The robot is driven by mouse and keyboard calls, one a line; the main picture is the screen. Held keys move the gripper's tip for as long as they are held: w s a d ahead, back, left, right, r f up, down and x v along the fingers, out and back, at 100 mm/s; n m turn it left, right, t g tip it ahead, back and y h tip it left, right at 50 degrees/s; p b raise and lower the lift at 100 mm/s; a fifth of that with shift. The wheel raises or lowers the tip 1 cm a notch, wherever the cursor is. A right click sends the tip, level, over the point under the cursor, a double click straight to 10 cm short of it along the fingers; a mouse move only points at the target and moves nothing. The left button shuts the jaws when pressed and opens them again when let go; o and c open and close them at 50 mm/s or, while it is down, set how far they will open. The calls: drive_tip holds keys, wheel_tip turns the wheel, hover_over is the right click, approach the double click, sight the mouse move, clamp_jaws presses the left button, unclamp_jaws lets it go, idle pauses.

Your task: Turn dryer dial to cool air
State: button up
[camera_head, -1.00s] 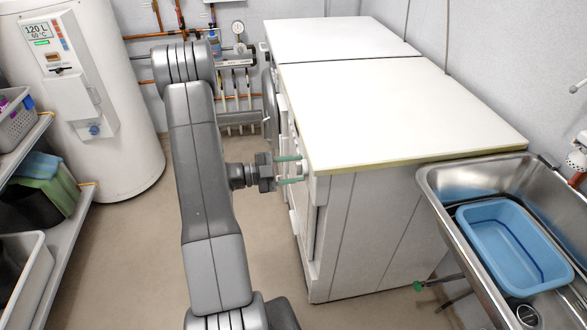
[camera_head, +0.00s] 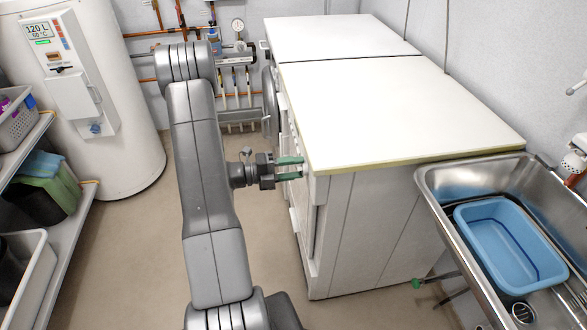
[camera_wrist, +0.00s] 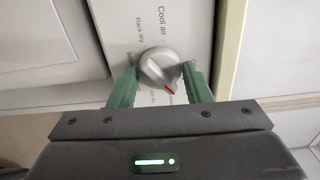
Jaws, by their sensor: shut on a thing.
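The dryer dial (camera_wrist: 160,67) is a round light-grey knob with a red pointer mark, on a white panel in the wrist view. The pointer aims toward the lower right of the picture. The label "Cool air" is printed above the dial, with "Rack dry" and other partly hidden words around it. My gripper (camera_wrist: 160,85) has its green fingers closed on both sides of the dial. In the head view my gripper (camera_head: 289,168) is at the front face of the white appliance; the dial is hidden there.
A white worktop (camera_head: 400,100) covers the appliances. A steel sink (camera_head: 433,180) with a blue basin (camera_head: 510,245) stands at the right. A white water heater (camera_head: 125,130) and a shelf (camera_head: 65,250) stand at the left. Open floor lies between.

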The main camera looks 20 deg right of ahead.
drive_tip(key=m+b, duration=0.2)
drive_tip(key=m, duration=0.4)
drive_tip(key=shift+f+m, duration=0.1)
drive_tip(key=shift+m, duration=0.2)
drive_tip(key=m+b, duration=0.3)
drive_tip(key=m, duration=0.2)
drive_tip(key=m+b, duration=2.5)
drive_tip(key=m, duration=0.8)
drive_tip(key=shift+s+m, duration=0.15)
drive_tip(key=shift+m, duration=0.25)
